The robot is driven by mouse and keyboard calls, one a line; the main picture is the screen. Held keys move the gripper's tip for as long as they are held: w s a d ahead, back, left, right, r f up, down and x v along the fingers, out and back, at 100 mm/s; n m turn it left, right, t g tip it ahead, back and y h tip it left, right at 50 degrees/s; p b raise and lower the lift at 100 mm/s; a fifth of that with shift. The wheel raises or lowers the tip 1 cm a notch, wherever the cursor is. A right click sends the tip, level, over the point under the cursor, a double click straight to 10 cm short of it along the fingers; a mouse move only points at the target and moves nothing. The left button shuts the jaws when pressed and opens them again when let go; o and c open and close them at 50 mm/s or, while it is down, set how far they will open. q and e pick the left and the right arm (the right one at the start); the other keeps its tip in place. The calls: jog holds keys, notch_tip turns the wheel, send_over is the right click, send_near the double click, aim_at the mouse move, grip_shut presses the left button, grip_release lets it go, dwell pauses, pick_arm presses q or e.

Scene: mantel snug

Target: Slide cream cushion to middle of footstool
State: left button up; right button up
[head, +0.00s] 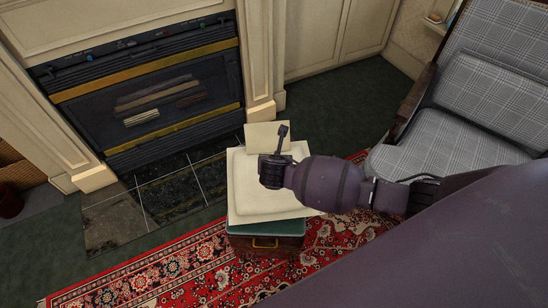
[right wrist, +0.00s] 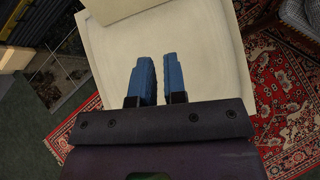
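The cream cushion (head: 241,184) lies flat on the footstool (head: 266,228), a small chest with a green top edge, brown front and brass handle. The cushion covers most of the top; a green strip shows at the front. In the right wrist view the cushion (right wrist: 205,72) fills the middle. My right gripper (head: 282,143) is over the cushion, with its arm coming from the right. Its two blue fingers (right wrist: 157,60) have a narrow gap with nothing between them. I cannot tell whether the fingertips touch the cushion. My left gripper is not in view.
A flat cream piece (head: 262,132) shows behind the cushion. The fireplace (head: 150,100) stands at the back left. A grey plaid armchair (head: 430,145) is on the right. A red patterned rug (head: 165,268) lies under the footstool. Open floor is to the left.

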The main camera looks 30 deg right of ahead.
jog(key=o, duration=0.4)
jog(key=s+a+m+y, duration=0.1)
jog(key=s, duration=0.1)
jog(key=s+a+m+y+p, duration=0.1)
jog(key=s+m, duration=0.1)
jog(key=s, duration=0.1)
jog(key=s+a+f+m, duration=0.1)
jog(key=s+m, duration=0.1)
jog(key=shift+s+a+g+y, duration=0.15)
jog(key=shift+s+g+y, duration=0.15)
jog(key=shift+y, duration=0.1)
jog(key=shift+c, duration=0.2)
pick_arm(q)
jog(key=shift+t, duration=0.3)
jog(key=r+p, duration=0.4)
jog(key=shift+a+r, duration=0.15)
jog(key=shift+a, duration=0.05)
pick_arm(e)
jog(key=s+d+r+m+t, duration=0.1)
jog(key=s+d+r+m, duration=0.1)
jog(key=s+m, duration=0.5)
jog(key=s+d+r+m+t+y, duration=0.1)
jog(key=s+d+r+m, duration=0.1)
jog(key=s+r+m, duration=0.2)
jog(key=s+d+r+m+t, duration=0.1)
jog(key=s+r+m, duration=0.3)
jog(key=s+m, duration=0.7)
jog(key=shift+d+m+t, duration=0.3)
jog(key=shift+d+m, duration=0.4)
jog(key=shift+m, duration=0.4)
